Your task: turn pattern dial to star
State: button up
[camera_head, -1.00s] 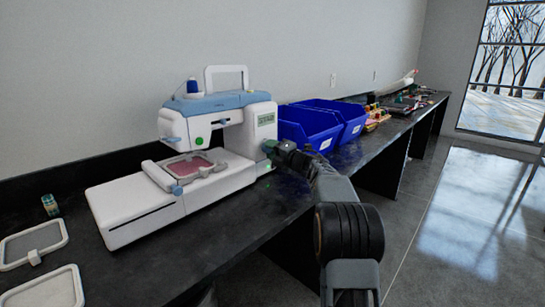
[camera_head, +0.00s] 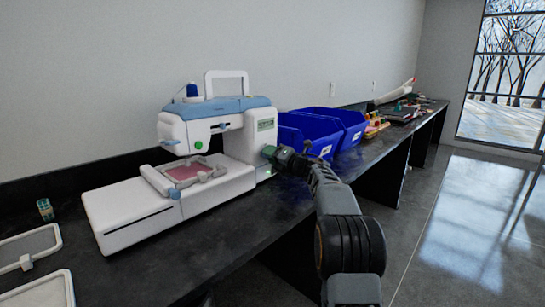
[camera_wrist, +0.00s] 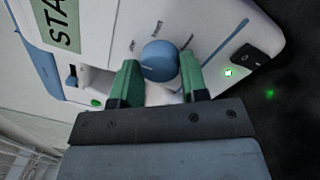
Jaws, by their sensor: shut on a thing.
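The white and blue embroidery machine (camera_head: 222,180) stands on the dark bench in the head view. Its round blue pattern dial (camera_wrist: 160,60) is on the side panel in the wrist view, with short marks around it. A light green label (camera_wrist: 62,22) above reads "STA", with the rest cut off. My gripper (camera_wrist: 163,68) has its two green fingers on either side of the dial and is shut on it. In the head view my gripper (camera_head: 269,153) reaches the machine's right side, and the dial is hidden there.
Two blue bins (camera_head: 325,130) stand on the bench right behind my gripper. A black switch (camera_wrist: 244,58) with a lit white spot is beside the dial. Hoop frames (camera_head: 30,248) and a thread spool (camera_head: 45,209) lie at the left. Floor at right is open.

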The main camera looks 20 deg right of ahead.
jog(key=o, duration=0.9)
jog(key=p+v, duration=0.1)
jog(key=v, duration=1.3)
jog(key=shift+w, duration=0.1)
jog(key=s+a+r+m+h+p, duration=0.2)
jog(key=a+r+m+h+p, duration=0.1)
jog(key=r+m+h+p, duration=0.45)
jog(key=s+a+r+m+h+p, duration=0.1)
jog(key=a+r+m+h+p, duration=0.25)
jog(key=r+m+p, duration=0.55)
jog(key=s+a+f+m+g+y+p, duration=0.1)
jog(key=s+a+m+g+p, duration=0.3)
jog(key=s, duration=0.4)
jog(key=s+a+f+m+g+y+p, duration=0.1)
jog(key=s+a+m+g+p, duration=0.3)
jog(key=s, duration=0.4)
jog(key=s+a+f+m+g+p, duration=0.2)
jog(key=s+a+m+g+p, duration=0.3)
jog(key=s, duration=0.3)
jog(key=shift+s+a+f+m+y+p, duration=0.25)
jog(key=shift+s+a+m+y+p, duration=0.15)
jog(key=shift+a+p, duration=0.3)
